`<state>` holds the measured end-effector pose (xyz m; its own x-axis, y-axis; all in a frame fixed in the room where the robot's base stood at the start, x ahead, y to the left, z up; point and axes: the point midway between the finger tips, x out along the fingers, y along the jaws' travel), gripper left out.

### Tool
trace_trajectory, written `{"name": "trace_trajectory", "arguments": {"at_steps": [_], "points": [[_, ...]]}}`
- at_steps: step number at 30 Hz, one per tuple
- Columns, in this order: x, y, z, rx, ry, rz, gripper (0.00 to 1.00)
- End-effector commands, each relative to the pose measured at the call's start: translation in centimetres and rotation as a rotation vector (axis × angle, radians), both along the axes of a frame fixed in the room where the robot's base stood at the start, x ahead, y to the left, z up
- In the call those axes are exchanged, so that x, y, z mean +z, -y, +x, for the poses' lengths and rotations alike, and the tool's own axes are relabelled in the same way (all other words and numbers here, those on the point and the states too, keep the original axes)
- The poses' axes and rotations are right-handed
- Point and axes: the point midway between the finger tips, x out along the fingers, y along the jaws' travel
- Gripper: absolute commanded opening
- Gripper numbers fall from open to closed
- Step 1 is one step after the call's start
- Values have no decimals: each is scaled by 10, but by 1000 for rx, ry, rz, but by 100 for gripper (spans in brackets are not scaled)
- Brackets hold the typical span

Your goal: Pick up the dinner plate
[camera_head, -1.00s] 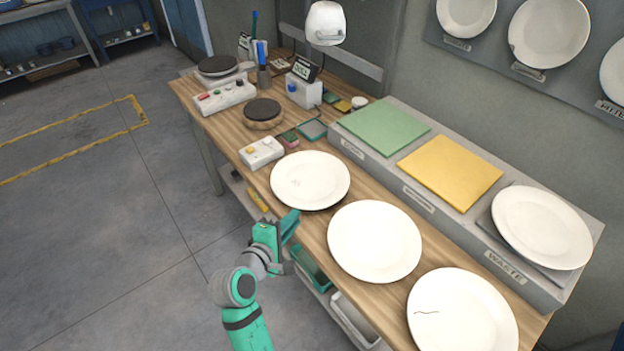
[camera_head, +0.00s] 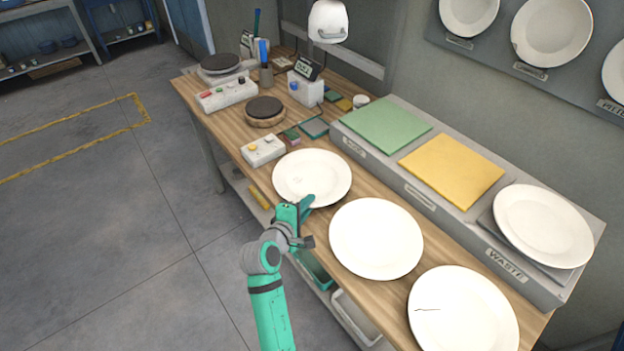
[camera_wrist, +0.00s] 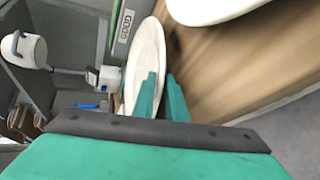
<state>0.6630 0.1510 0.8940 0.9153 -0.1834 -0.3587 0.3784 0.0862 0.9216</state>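A white round plate (camera_head: 312,172) lies at the front edge of the wooden bench, its near rim by my gripper (camera_head: 308,204). It has small marks on its face. In the wrist view, the plate (camera_wrist: 150,45) appears nearly edge-on. My gripper's two green fingers (camera_wrist: 163,88) are a little apart, one over the plate's face and one on the rim's other side. The rim seems to lie between them; I cannot tell whether they touch it. Another white plate (camera_head: 376,239) lies to the right, and a third with a dark crack line (camera_head: 463,318) lies beyond it.
A raised grey shelf along the back holds a green pad (camera_head: 388,124), a yellow pad (camera_head: 451,170) and a plate (camera_head: 542,226) at the WASTE label. A white button box (camera_head: 263,151) and a round dark-topped stand (camera_head: 265,111) are to the left. Sample plates hang on the wall.

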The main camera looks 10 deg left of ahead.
Motion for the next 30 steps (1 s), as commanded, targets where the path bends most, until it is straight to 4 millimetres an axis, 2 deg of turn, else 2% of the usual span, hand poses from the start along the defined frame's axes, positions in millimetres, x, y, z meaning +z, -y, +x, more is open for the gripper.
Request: {"name": "trace_trajectory", "arguments": {"at_steps": [2,4,30], "points": [[0,-1,0,1,0,0,12],[0,-1,-1,2,0,0,0],[0,-4,-2,6,-1,-2,0]]}}
